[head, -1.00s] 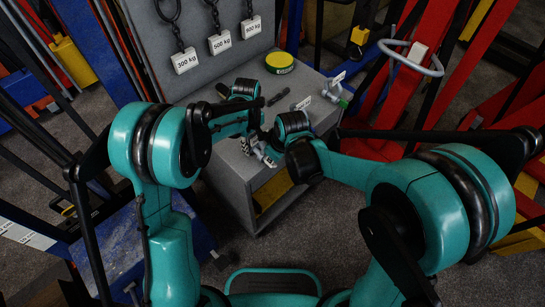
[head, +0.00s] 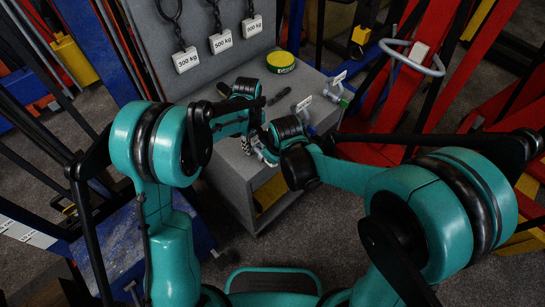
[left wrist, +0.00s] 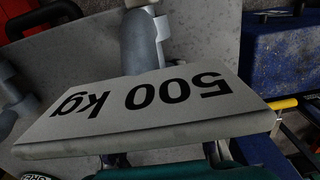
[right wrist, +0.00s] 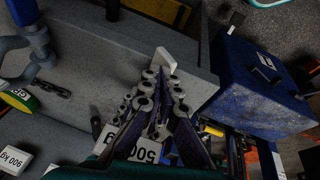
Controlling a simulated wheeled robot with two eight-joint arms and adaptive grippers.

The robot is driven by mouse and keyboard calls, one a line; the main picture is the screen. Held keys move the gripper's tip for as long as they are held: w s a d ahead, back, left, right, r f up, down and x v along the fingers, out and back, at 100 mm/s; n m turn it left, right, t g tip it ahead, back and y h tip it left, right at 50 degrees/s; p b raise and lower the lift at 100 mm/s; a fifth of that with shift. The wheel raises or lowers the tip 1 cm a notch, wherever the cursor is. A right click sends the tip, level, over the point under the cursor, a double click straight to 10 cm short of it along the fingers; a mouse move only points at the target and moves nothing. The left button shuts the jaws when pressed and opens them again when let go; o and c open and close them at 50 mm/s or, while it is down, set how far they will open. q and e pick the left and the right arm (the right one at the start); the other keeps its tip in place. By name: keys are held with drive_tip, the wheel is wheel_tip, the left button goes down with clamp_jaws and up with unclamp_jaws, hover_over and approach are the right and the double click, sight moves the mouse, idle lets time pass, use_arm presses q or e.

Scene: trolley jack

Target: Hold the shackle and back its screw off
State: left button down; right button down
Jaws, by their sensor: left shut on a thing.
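The shackle's white 500 kg tag (left wrist: 150,108) fills the middle of the left wrist view, with a grey-blue part of the shackle (left wrist: 142,42) behind it. My left gripper (head: 248,142) is shut on the shackle, above the grey bench near its front edge; its fingertips are mostly hidden. My right gripper (head: 263,156) is close beside it from the right. In the right wrist view its fingers (right wrist: 161,85) come near each other by a pale block (right wrist: 166,60). The screw does not show clearly, and whether the fingers touch it cannot be told.
The grey bench (head: 226,170) carries a yellow-green tin (head: 281,62) and other tagged shackles (head: 303,104) at its right. A grey panel with hanging chains and weight tags (head: 186,60) stands behind. Red and blue frames crowd the right side (head: 400,90).

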drive_tip(key=shift+s+a+f+t+h, duration=0.1)
drive_tip(key=shift+s+a+t+h, duration=0.15)
drive_tip(key=shift+t+h, duration=0.25)
drive_tip(key=shift+s+a+f+t+h, duration=0.1)
drive_tip(key=shift+s+a+t+h, duration=0.1)
drive_tip(key=shift+t+h, duration=0.25)
idle(2.2)
drive_tip(key=shift+s+a+f, duration=0.15)
drive_tip(key=shift+s+a, duration=0.1)
drive_tip(key=shift+a, duration=0.1)
idle(2.2)
idle(0.5)
drive_tip(key=v, duration=1.2)
drive_tip(key=w+d+r+m+g+y, duration=0.2)
drive_tip(key=w+d+r+g+y, duration=0.15)
drive_tip(key=w+d, duration=0.2)
drive_tip(key=x, duration=1.3)
drive_tip(key=shift+s+f, duration=0.15)
drive_tip(key=shift+s, duration=0.25)
drive_tip(key=shift+s+f, duration=0.1)
drive_tip(key=shift+f, duration=0.45)
